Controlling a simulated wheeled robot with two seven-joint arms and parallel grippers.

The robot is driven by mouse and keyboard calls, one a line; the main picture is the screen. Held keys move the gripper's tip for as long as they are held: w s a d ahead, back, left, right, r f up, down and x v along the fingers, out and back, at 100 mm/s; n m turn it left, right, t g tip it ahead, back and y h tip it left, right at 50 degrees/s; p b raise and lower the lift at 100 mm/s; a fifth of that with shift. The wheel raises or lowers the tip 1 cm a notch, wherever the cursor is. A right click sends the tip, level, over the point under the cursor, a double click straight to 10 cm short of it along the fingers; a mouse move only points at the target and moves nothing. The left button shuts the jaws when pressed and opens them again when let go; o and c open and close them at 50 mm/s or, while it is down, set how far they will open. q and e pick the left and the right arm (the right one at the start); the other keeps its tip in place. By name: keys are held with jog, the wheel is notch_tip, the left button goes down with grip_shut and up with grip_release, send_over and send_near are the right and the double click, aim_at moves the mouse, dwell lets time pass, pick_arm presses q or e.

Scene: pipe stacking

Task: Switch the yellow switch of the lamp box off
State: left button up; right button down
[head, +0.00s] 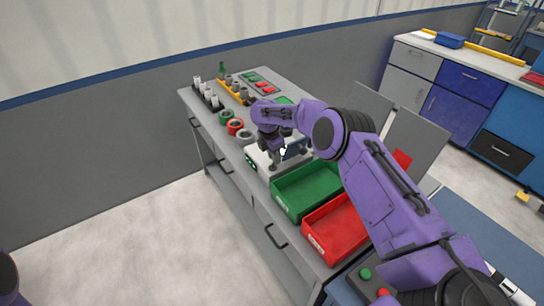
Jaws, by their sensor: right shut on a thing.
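A pale box (262,168) with a dark panel and small green lights on its front stands on the bench beside the green bin. I cannot tell for sure whether it is the lamp box. No yellow switch can be made out. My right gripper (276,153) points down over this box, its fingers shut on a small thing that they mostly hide. A bright white spot (283,151) shows at the fingers; what it is cannot be told. My left gripper is out of view.
A green bin (278,199) and a red bin (316,238) stand at the bench's near end. Green, red and grey rings (235,126) lie left of my right gripper. Racks with pipes (206,95) stand at the far end. Grey panels (416,140) rise at the right.

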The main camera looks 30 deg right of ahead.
jog(key=shift+a+h+b, duration=0.3)
jog(key=shift+h, duration=0.7)
jog(key=shift+a+f+h+b, duration=0.15)
jog(key=shift+a+h+b, duration=0.45)
jog(key=shift+h, duration=0.3)
jog(key=h+b, duration=0.1)
jog(key=a+h+b, duration=0.1)
jog(key=shift+f+b, duration=0.2)
jog(key=shift+b, duration=0.1)
jog(key=shift+s+a+f+t+h+b, duration=0.15)
jog(key=shift+a+h+b, duration=0.2)
jog(key=shift+h+b, duration=0.35)
jog(key=shift+a+t+h+b, duration=0.15)
jog(key=shift+a+h+b, duration=0.15)
jog(key=shift+h+b, duration=0.4)
jog(key=c, duration=1)
grip_release()
jog(key=shift+o, duration=0.2)
jog(key=shift+a, duration=0.1)
